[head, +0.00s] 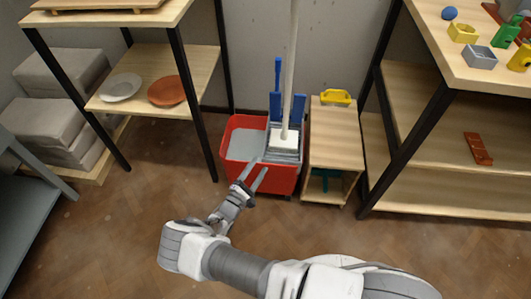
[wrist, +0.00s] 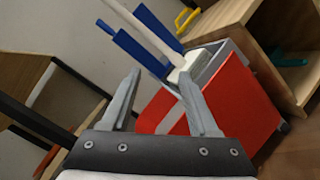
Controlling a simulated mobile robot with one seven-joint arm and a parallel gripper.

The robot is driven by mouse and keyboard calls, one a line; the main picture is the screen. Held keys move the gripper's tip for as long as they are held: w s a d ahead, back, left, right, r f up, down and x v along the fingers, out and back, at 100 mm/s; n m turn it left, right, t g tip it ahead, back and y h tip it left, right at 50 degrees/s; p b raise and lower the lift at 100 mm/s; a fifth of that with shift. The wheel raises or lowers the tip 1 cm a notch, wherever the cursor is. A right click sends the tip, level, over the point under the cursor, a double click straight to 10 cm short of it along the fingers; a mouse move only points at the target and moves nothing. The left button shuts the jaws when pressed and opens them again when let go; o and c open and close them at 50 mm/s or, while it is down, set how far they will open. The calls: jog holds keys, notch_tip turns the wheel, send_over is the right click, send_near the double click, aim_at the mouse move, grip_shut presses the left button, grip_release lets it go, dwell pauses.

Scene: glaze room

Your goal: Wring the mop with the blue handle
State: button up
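A red bucket (head: 240,125) with grey liquid stands on the floor, with a grey wringer (head: 285,157) at its right side. The mop has a pale pole (head: 292,70) and a white head (head: 284,141) resting in the wringer. A tall blue handle (head: 277,75) rises at the wringer's left back, above blue side pieces; blue parts also show in the wrist view (wrist: 130,46). My gripper (head: 254,168) is open and empty, in front of the bucket and below the blue handle. In the wrist view its fingers (wrist: 163,90) are spread, pointing toward the bucket; contact cannot be told.
A small wooden cabinet (head: 335,145) with a yellow item (head: 335,97) on top stands close right of the bucket. Shelving with plates (head: 120,87) stands left, another shelf (head: 450,150) right. A grey bench (head: 30,210) is at far left. The floor in front is open.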

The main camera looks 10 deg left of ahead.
jog(key=v, duration=0.8)
jog(key=shift+p, duration=0.45)
jog(key=shift+s+a, duration=0.15)
jog(key=w+d+r+m+g, duration=0.1)
jog(key=d+r+m+g, duration=0.45)
jog(key=r, duration=0.55)
jog(key=d+r+m+g, duration=0.5)
jog(key=d+r+g, duration=0.1)
jog(key=r, duration=0.5)
jog(key=w+d+r+m+g, duration=0.1)
jog(key=d+r+m+g, duration=0.45)
jog(key=r, duration=0.55)
jog(key=s+d+r+m+t+y, duration=0.25)
jog(key=s+d+r+y, duration=0.2)
jog(key=s+r, duration=0.45)
jog(key=s+d+r+m+t+y, duration=0.2)
jog(key=s+d+r+t+y, duration=0.1)
jog(key=s+d+r, duration=0.45)
notch_tip(320, 180, up, 24)
jog(key=s+a+p, duration=0.1)
jog(key=a+p, duration=0.1)
jog(key=p, duration=2)
jog(key=shift+s+f+p, duration=0.25)
jog(key=shift+p, duration=0.15)
